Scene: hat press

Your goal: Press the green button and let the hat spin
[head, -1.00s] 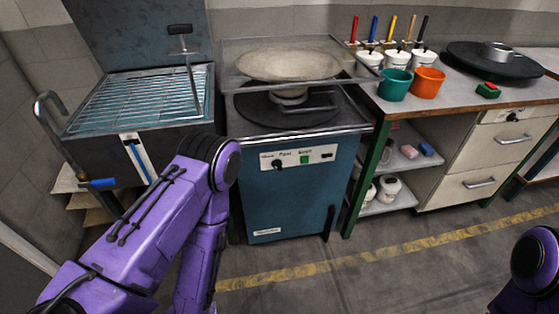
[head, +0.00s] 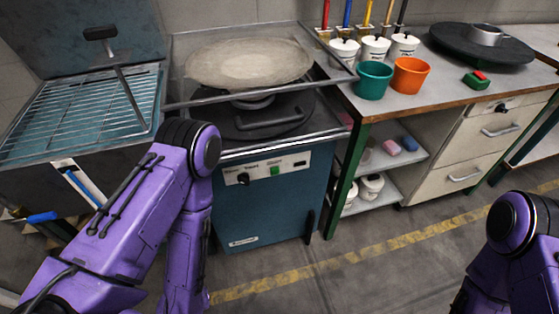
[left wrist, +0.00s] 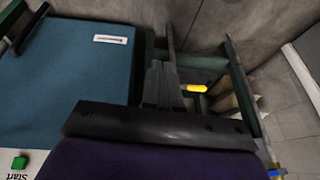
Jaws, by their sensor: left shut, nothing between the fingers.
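The green button (head: 275,170) is on the white panel of the blue press cabinet (head: 262,205). It also shows in the left wrist view (left wrist: 20,163), at the lower left corner beside the word "Start". The pale, wide hat (head: 250,62) lies above the dark round plate of the press, under a clear cover. My left gripper (left wrist: 160,82) is shut and empty in the left wrist view, beside the cabinet front and apart from the button. In the head view its fingers are hidden below my purple left arm. My right gripper is out of view.
A black knob (head: 243,179) is left of the button. A wire-grid basin (head: 75,113) with a raised lid stands at left. The floor in front is clear.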

